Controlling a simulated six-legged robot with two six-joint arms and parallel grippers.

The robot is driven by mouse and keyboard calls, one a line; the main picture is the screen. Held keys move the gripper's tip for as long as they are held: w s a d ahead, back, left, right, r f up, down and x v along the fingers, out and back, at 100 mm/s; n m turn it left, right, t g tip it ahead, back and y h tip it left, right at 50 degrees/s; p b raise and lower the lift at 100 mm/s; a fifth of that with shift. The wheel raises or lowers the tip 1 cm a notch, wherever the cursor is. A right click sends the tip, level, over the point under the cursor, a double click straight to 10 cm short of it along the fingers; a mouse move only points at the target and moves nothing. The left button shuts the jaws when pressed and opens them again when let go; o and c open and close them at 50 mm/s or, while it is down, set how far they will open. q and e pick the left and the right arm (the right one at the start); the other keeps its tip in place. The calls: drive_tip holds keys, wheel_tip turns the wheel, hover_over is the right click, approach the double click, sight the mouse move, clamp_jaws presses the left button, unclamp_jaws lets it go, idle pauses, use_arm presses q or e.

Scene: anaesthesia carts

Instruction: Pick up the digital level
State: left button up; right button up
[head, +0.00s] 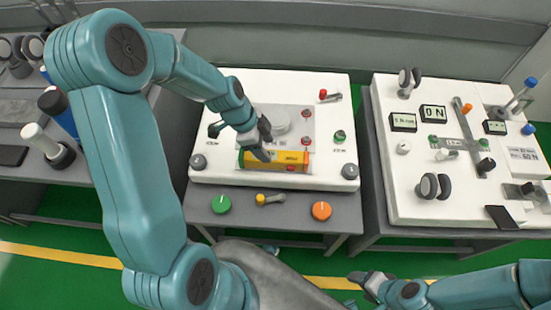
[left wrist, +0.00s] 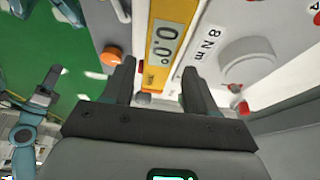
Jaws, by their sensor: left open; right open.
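The digital level is a yellow bar (head: 290,159) lying on the middle white panel in the head view, its left part beneath my left gripper (head: 261,148). In the left wrist view the level (left wrist: 167,40) shows a "0.0°" display and runs down between the two open fingers of my left gripper (left wrist: 158,75). I cannot tell whether the fingers touch it. My right gripper (head: 367,285) is open and empty, low in the head view, away from the level.
The middle panel (head: 335,95) carries a grey round dial and several small knobs. Green (head: 221,204) and orange (head: 321,210) knobs sit on its front ledge. A second white panel (head: 400,170) with displays and levers stands at right. A grey cart (head: 22,185) stands at left.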

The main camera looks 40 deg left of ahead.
sight(273, 155)
use_arm(q)
drive_tip(key=x, duration=0.7)
drive_tip(key=shift+w+d+f, duration=0.15)
drive_tip(key=shift+d+f, duration=0.05)
drive_tip(key=shift+r, duration=0.1)
drive_tip(key=c, duration=1)
